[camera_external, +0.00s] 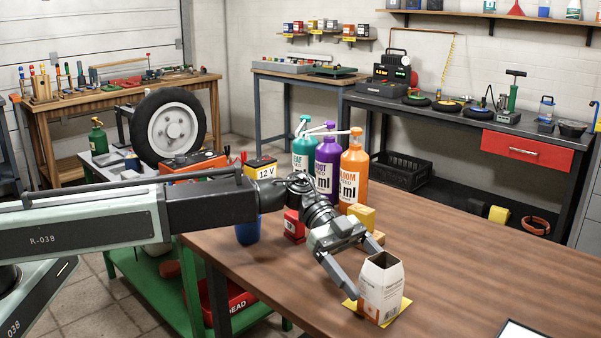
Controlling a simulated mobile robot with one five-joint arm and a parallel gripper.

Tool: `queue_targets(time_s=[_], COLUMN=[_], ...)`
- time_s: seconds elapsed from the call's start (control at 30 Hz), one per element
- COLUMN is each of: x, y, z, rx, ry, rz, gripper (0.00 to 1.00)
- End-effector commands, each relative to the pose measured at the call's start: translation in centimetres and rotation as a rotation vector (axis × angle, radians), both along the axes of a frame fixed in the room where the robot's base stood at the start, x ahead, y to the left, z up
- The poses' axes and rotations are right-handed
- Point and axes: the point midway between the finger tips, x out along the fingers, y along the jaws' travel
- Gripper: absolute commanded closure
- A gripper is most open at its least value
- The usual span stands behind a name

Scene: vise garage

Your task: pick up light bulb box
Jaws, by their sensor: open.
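The light bulb box (381,292) is a small white carton with an orange patch low on its side and a dark open-looking top. It stands upright on a yellow square (402,309) on the brown wooden table. My gripper (364,268) is open, with its two fingers pointing down toward the box. One finger shows just left of the box and the other behind its top. I cannot tell whether either finger touches it. The box is not clamped.
A yellow block (361,218) and a red box (293,227) stand near the wrist. A white sheet (524,330) lies at the front edge. The table's right side (500,265) is clear.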

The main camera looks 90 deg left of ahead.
Motion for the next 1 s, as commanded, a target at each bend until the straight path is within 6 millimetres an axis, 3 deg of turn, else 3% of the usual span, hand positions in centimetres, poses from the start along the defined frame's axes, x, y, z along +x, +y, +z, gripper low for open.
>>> queue_targets(time_s=[0.27, 0.53, 0.73, 0.77, 0.9, 1.0], x=[1.1, 3.4, 3.5, 3.5, 3.5, 3.5], y=[-1.5, -4.8, -5.0, -5.0, -5.0, -4.9], z=[-0.9, -2.6, -2.4, -2.4, -2.4, -2.4], rx=[0.001, 0.002, 0.001, 0.001, 0.001, 0.001], ry=[0.0, 0.001, 0.002, 0.002, 0.002, 0.002], rz=[-0.001, 0.0, 0.001, 0.001, 0.001, 0.001], gripper=[0.18, 0.18, 0.18, 0.21, 0.6, 0.84])
